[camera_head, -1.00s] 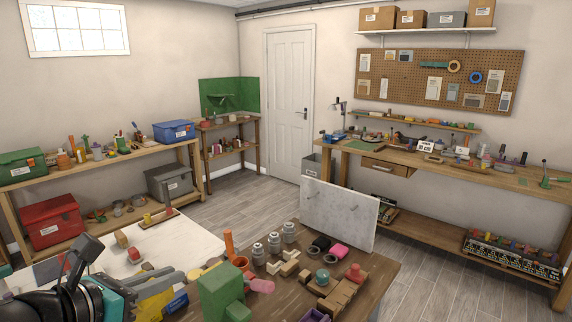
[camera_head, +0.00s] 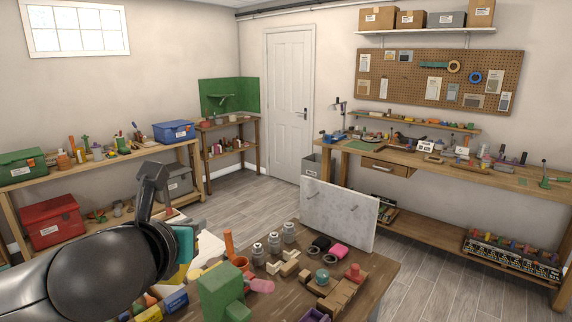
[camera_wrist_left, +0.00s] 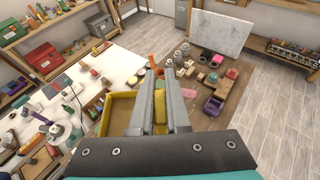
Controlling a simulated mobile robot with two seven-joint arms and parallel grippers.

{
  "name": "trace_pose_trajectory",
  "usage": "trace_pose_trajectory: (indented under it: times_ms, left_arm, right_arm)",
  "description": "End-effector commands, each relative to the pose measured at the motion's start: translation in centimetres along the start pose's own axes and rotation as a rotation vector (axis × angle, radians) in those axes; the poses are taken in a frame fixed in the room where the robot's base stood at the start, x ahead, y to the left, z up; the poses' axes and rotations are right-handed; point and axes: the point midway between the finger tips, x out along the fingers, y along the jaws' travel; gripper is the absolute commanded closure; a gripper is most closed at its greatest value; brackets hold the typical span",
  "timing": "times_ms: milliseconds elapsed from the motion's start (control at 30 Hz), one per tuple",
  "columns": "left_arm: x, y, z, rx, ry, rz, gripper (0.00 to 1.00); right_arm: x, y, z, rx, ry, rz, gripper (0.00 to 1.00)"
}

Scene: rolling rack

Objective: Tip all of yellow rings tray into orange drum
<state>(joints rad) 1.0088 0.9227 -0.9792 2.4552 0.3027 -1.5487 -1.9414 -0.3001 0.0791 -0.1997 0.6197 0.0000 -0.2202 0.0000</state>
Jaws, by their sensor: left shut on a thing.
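In the left wrist view a yellow tray (camera_wrist_left: 119,108) shows below and left of my left gripper's fingers. My left gripper (camera_wrist_left: 164,88) is shut on a yellow part between its fingers, which appears to belong to this tray. No separate rings can be made out in the visible part of the tray. In the head view a little yellow (camera_head: 178,276) shows past my left wrist, which hides the fingers. An upright orange cylinder (camera_head: 229,244), perhaps the drum, stands on the wooden table right of my wrist. My right gripper is in neither view.
The wooden table (camera_head: 345,268) bears a green block (camera_head: 220,292), grey jars (camera_head: 274,242), wooden blocks and a purple tray (camera_head: 316,314). A grey upright panel (camera_head: 340,213) stands along its far edge. A white surface (camera_wrist_left: 100,70) with small items lies to the left.

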Motion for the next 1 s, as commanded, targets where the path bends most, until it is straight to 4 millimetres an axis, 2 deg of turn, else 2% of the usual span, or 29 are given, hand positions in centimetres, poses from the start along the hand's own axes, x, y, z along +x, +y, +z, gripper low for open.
trace_pose_trajectory:
  times_ms: [300,400,1000]
  left_arm:
    - [0.1,0.4,-0.4,-0.013,0.009,0.007,1.00]
    - [0.9,0.5,-2.4,-0.007,0.005,0.010,1.00]
    - [5.1,0.5,-12.5,-0.007,0.004,0.010,1.00]
  right_arm:
    - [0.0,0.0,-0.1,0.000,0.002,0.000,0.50]
    - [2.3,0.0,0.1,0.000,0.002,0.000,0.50]
    - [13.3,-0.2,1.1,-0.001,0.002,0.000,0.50]
